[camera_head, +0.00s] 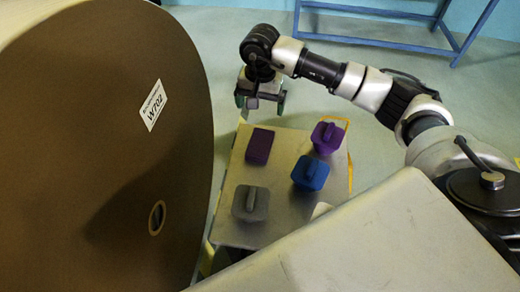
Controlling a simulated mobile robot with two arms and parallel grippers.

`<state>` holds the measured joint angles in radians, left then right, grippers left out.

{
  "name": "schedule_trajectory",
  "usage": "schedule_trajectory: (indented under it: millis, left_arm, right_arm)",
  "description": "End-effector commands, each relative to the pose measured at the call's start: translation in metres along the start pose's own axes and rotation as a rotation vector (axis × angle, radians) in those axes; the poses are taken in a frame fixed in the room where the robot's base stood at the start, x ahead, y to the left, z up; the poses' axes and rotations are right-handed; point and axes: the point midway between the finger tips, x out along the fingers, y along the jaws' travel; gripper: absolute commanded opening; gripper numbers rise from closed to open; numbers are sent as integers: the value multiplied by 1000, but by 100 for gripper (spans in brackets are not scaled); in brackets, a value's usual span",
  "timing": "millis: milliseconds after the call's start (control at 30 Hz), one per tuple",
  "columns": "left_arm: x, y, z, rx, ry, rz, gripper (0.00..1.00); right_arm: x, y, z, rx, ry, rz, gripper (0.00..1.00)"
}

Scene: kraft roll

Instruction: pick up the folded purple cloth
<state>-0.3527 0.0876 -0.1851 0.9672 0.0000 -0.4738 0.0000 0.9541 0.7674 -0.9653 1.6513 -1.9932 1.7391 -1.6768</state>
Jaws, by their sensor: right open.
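The folded purple cloth (259,146) lies flat on the far left part of a small grey-topped table (277,204). It is a dark purple rectangle. My right gripper (260,107) hangs beyond the table's far edge, above and behind the cloth in the picture. It is open and empty, its green-tipped fingers apart, not touching the cloth. My left gripper is not in view.
On the same table stand a purple handled object (328,137), a blue one (310,173) and a grey one (250,204). A huge brown kraft roll (100,200) fills the left side. A blue frame (380,39) stands at the back.

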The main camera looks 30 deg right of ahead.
Motion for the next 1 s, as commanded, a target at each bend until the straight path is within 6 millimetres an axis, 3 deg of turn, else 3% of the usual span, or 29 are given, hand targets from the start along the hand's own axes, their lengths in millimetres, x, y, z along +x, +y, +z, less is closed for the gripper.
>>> schedule_trajectory:
  millis: [33,100,300,1000]
  left_arm:
    - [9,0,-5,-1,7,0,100]
    - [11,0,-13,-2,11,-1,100]
    - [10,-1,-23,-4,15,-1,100]
    - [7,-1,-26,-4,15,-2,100]
  right_arm:
    - [14,0,0,0,0,0,99]
    - [21,0,0,0,0,0,99]
    - [32,0,0,1,-1,0,99]
    - [124,5,9,1,-3,0,99]
